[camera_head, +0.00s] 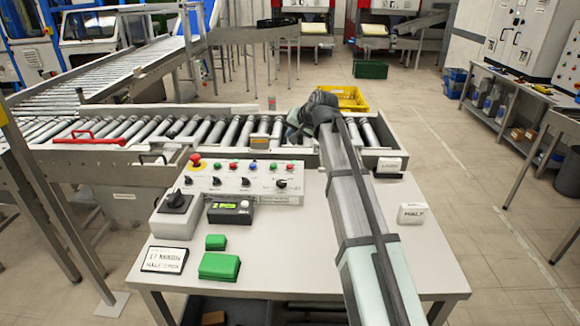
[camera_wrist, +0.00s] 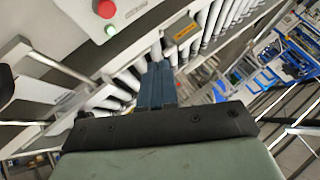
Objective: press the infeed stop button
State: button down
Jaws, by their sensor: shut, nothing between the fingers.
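In the head view, a red mushroom button (camera_head: 195,159) stands at the left end of the control panel (camera_head: 250,182). A small red-and-green box (camera_head: 271,102) stands behind the conveyor. I cannot tell for certain which is the infeed stop button. My gripper (camera_head: 292,134) is over the roller conveyor, its tips partly hidden by my arm. Its blue fingers (camera_wrist: 157,85) are together and empty, apart from the red button in the wrist view.
The roller conveyor (camera_head: 140,172) runs behind the table (camera_head: 310,245). Green blocks (camera_head: 219,266), a green-display meter (camera_head: 231,211), a switch box (camera_head: 177,212) and label cards (camera_head: 164,259) are on the table. A yellow crate (camera_head: 347,97) lies beyond the conveyor. The table's middle is clear.

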aim_at(292, 167)
jog(key=shift+f, duration=0.1)
jog(key=shift+f, duration=4.3)
jog(key=shift+f, duration=0.85)
jog(key=shift+r, duration=0.85)
jog(key=shift+r, duration=2.5)
